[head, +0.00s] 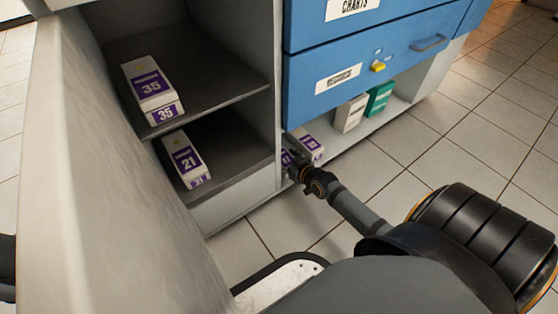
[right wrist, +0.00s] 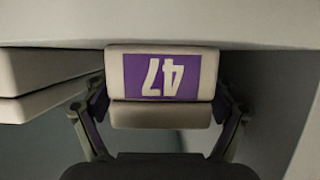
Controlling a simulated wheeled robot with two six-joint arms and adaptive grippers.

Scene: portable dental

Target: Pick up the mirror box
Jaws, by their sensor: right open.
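My right gripper (head: 297,170) reaches into the low shelf under the blue drawers, at a white and purple box (head: 287,157) that it partly hides. In the right wrist view the open fingers (right wrist: 163,105) stand on either side of a white box with a purple label (right wrist: 162,75) reading 47 upside down. I cannot tell whether either finger touches it. No mirror wording is readable, so I cannot tell by name which box is the mirror box. My left gripper is not in view.
Another white and purple box (head: 307,146) stands close beside the gripper. A white box (head: 350,113) and a green box (head: 378,98) stand further right. Boxes 35 (head: 149,83) and 21 (head: 186,160) are on the left shelves. Blue drawers (head: 370,65) overhang the low shelf.

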